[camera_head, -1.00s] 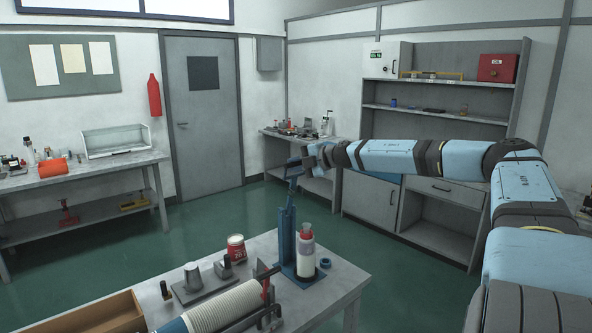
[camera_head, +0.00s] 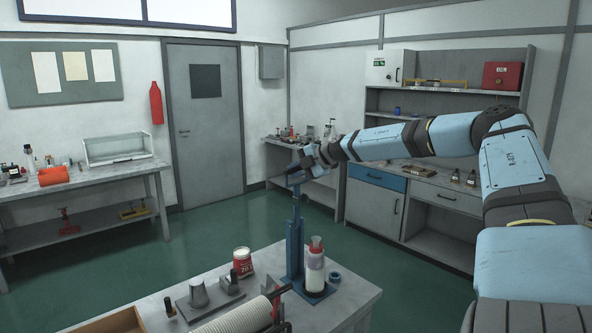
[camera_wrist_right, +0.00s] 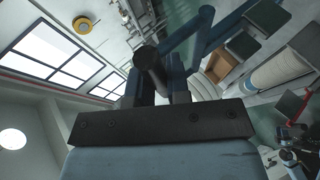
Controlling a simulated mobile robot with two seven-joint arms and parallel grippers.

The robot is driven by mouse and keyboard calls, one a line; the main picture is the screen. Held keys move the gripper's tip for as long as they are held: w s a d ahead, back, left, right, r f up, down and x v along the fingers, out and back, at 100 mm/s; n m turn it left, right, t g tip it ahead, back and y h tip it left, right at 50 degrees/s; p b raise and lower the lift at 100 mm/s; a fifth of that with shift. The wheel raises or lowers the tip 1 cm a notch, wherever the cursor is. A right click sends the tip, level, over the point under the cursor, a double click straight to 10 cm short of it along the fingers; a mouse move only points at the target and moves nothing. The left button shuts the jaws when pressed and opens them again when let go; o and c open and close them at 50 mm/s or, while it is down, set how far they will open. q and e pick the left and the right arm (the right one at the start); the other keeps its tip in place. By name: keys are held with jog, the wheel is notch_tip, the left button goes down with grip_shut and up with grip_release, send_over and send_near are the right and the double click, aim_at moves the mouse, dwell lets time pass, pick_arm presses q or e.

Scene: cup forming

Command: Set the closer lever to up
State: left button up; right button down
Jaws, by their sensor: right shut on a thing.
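The closer is a tall blue stand (camera_head: 295,247) near the far edge of the front bench. A white bottle with a red cap (camera_head: 315,268) stands upright on its base. My right gripper (camera_head: 300,171) is at the top of the stand, shut on the closer lever. The lever's end is largely hidden by the gripper in the head view. In the right wrist view, a dark round grip (camera_wrist_right: 151,66) lies at the fingers (camera_wrist_right: 160,88), with blue bars of the closer (camera_wrist_right: 186,38) beyond. My left gripper is not in view.
The front bench (camera_head: 352,295) also holds a red-and-white can (camera_head: 242,262), a small blue ring (camera_head: 335,277), grey metal forms (camera_head: 200,290) and a ribbed white roll (camera_head: 235,318). Green floor lies open behind it. Side benches and a shelf unit line the walls.

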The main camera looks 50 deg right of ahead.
jog(key=shift+r, duration=0.1)
jog(key=c, duration=1.4)
grip_release()
jog(key=o, duration=0.3)
jog(key=shift+w, duration=0.15)
jog(key=shift+v, duration=1.3)
jog(key=b+v, duration=0.2)
jog(key=v, duration=0.9)
